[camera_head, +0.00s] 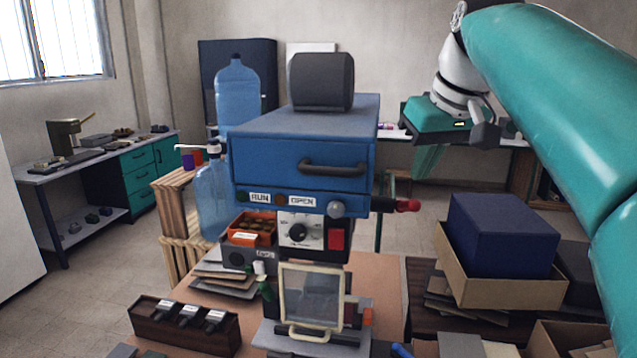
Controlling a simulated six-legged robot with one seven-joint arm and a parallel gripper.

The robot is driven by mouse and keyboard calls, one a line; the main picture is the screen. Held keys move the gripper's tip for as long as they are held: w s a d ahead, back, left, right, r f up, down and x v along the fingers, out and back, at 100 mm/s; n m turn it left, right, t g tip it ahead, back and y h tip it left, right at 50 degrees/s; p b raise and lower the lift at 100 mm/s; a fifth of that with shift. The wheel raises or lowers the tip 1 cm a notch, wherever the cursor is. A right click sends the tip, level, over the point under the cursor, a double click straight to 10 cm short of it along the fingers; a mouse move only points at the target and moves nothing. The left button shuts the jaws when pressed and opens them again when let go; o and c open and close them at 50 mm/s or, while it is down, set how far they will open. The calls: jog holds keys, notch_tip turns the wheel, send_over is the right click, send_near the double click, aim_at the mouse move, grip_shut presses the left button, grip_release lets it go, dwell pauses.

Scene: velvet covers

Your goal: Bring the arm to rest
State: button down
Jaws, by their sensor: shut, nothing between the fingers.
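My arm comes in from the right edge, teal with a white and black wrist, and is raised over the right side of the camera_head view. My gripper (428,163) hangs from the wrist at upper right, with its teal fingers pointing down. It is shut and empty, and nothing touches it. It appears in the air to the right of a blue machine (290,150) with a drawer handle, a dial and RUN and OPEN labels. The far side of the fingers is hidden.
A cardboard box (500,288) holding a dark blue block (503,235) stands at lower right, below my arm. A wooden rack (185,325) sits at lower left. Water jugs (238,95) stand behind the machine. A side bench (95,160) is at left, with open floor before it.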

jog(key=s+f+m, duration=0.1)
jog(key=s+f, duration=0.5)
jog(key=f, duration=0.3)
jog(key=s+f+m+h, duration=0.1)
jog(key=s+f, duration=0.5)
jog(key=f, duration=0.4)
jog(key=s+f+m, duration=0.1)
jog(key=s+f, duration=0.6)
jog(key=f, duration=0.3)
jog(key=shift+f+m+t+h, duration=0.25)
jog(key=shift+m+t+h, duration=0.05)
jog(key=shift+m+t, duration=0.1)
